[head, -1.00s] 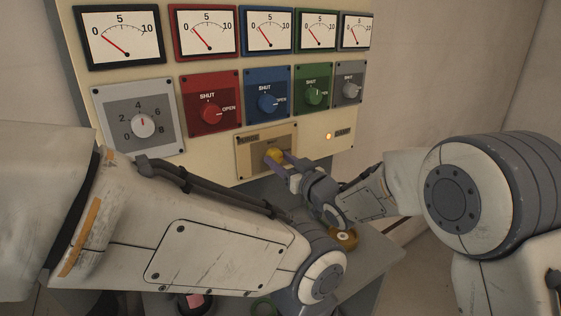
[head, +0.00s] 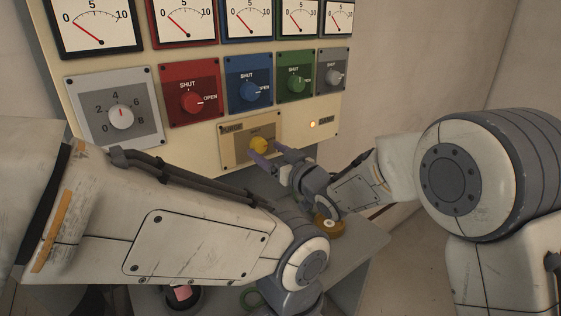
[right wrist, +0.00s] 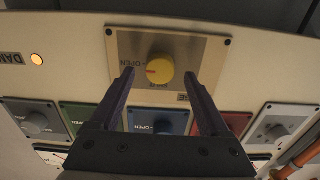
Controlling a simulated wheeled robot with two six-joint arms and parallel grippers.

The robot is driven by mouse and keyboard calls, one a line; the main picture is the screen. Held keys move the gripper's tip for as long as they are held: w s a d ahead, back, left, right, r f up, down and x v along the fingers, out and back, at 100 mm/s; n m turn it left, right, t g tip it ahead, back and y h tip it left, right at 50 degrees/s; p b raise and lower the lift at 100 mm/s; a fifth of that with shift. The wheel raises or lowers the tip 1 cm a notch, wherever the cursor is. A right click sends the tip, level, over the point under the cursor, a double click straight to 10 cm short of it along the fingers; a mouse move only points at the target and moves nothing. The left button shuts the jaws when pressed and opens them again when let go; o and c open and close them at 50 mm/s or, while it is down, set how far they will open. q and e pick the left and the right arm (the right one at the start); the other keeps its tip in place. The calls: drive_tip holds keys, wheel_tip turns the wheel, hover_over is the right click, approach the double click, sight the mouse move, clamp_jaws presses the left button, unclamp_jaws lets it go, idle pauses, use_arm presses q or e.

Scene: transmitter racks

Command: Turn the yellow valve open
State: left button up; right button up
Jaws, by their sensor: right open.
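The yellow valve (head: 260,145) is a round knob on a tan plate marked PURGE, low on the panel. In the right wrist view the valve (right wrist: 159,70) appears upside down. Its red mark points at the word OPEN, with SHUT to the other side below. My right gripper (head: 269,153) is open in front of the valve, its fingers spread to either side. In the right wrist view both fingertips (right wrist: 159,74) stand clear of the knob with gaps on both sides. My left arm crosses the lower left of the head view; its gripper is hidden.
Red (head: 193,102), blue (head: 250,92) and green (head: 296,84) knobs and a grey dial (head: 121,116) sit above. A lit lamp (head: 312,125) is right of the plate. A brass round object (head: 329,228) rests on the grey shelf (head: 352,245) below.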

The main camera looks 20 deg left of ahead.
drive_tip(key=b+v, duration=0.2)
drive_tip(key=v, duration=0.6)
drive_tip(key=shift+s+d, duration=0.2)
drive_tip(key=shift+d, duration=0.05)
drive_tip(key=s+d+f+m+g+h+p, duration=0.1)
drive_tip(key=s+d+f+m+g+h, duration=0.25)
drive_tip(key=s+d+f+h, duration=0.6)
drive_tip(key=s+d+f+g+h, duration=0.2)
drive_tip(key=s+d+g, duration=0.1)
drive_tip(key=s, duration=0.7)
drive_tip(key=s+d+f+g+h, duration=0.1)
drive_tip(key=s+d+g, duration=0.3)
drive_tip(key=s, duration=0.6)
drive_tip(key=shift+s+d+f+n+h+p, duration=0.2)
drive_tip(key=shift+d+f+n+h+p, duration=0.15)
drive_tip(key=shift+d+f, duration=0.6)
